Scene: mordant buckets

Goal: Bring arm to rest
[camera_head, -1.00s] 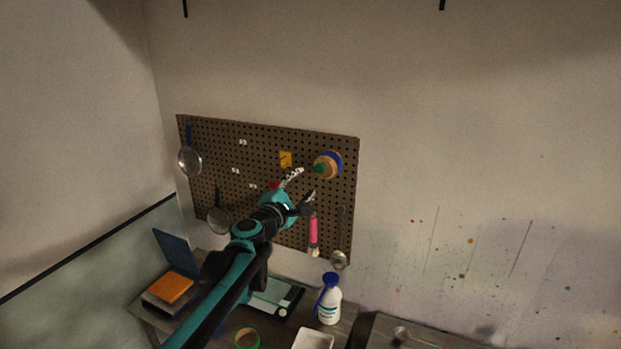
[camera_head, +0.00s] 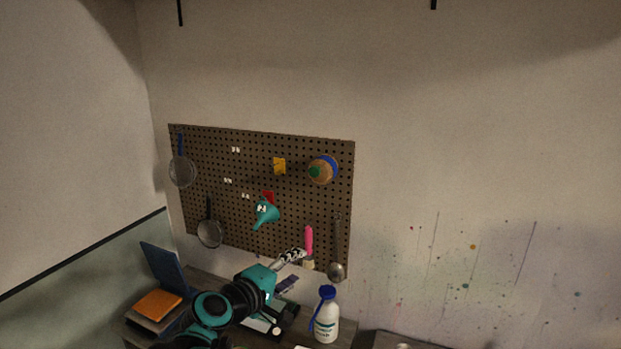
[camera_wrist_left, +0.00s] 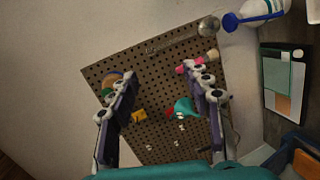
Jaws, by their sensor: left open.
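My left gripper (camera_head: 292,269) is open and empty, above the back of the workbench and below the pegboard. In the left wrist view its two fingers (camera_wrist_left: 158,82) stand wide apart, with the pegboard beyond them. A teal funnel (camera_head: 266,213) hangs on the pegboard, apart from the gripper; it also shows between the fingers in the wrist view (camera_wrist_left: 183,107). My right gripper is not in view.
The pegboard (camera_head: 230,150) holds strainers, a ladle (camera_head: 336,270), a pink-handled brush (camera_head: 309,240) and a round tape roll (camera_head: 323,169). An orange item (camera_head: 158,303) lies at left.

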